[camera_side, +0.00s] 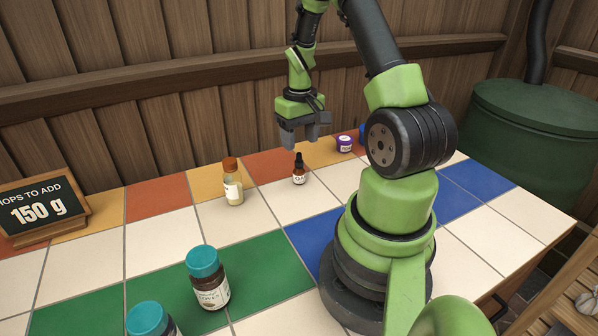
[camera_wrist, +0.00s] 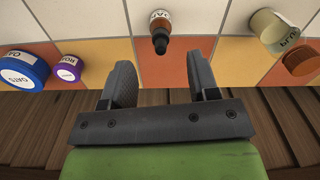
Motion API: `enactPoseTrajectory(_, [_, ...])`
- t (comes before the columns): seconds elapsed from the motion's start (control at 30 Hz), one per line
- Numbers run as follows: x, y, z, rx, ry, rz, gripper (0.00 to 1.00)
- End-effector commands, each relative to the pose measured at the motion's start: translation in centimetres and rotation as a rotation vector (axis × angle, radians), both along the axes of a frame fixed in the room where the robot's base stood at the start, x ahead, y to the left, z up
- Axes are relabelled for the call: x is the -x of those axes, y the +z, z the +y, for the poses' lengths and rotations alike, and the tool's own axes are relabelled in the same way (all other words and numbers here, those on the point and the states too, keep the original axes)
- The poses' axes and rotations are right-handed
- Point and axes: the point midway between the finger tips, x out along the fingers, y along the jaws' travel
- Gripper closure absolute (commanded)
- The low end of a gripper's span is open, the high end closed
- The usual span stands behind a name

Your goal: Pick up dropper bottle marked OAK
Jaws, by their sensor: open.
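The dropper bottle marked OAK (camera_side: 299,174) is a small brown bottle with a black dropper top and a white label. It stands upright on the tiled table, and only part of its label can be read.
A jar with an orange-brown lid (camera_side: 232,185) stands left of the bottle. A purple-lidded jar (camera_side: 344,143) stands to its right, with a blue-lidded one (camera_side: 362,132) beyond. A teal-lidded jar (camera_side: 208,280) is nearer the side camera. A wooden wall (camera_side: 150,120) runs behind the table.

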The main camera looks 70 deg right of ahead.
Motion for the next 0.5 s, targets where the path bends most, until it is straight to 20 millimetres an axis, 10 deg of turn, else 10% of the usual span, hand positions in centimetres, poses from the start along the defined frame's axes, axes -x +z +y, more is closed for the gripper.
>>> enactPoseTrajectory(0.5, [-0.3, -6.2, -0.1, -0.003, 0.0, 0.001, 0.45])
